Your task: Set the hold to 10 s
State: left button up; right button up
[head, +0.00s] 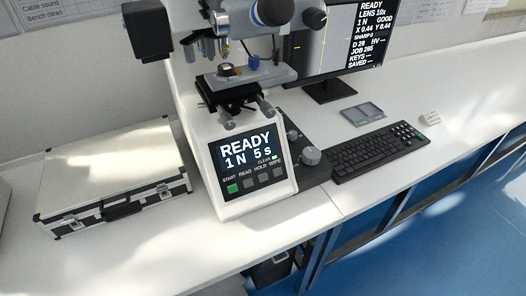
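The hardness tester (232,180) stands on the white bench in the middle of the head view. Its sloped front panel has a dark display (247,151) reading "READY 1 N 5 s". Below the display is a row of keys labelled START, READ, HOLD and WIPE. The START key (232,188) is green. The HOLD key (264,178) is grey, third from the left. No gripper of mine shows in the head view.
A black-edged white case (112,179) lies left of the tester. A control unit with a grey knob (312,156), a keyboard (378,151) and a monitor (337,45) are to the right. The bench front edge before the panel is clear.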

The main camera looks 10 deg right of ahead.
grip_shut()
dwell(0.5)
dwell(1.2)
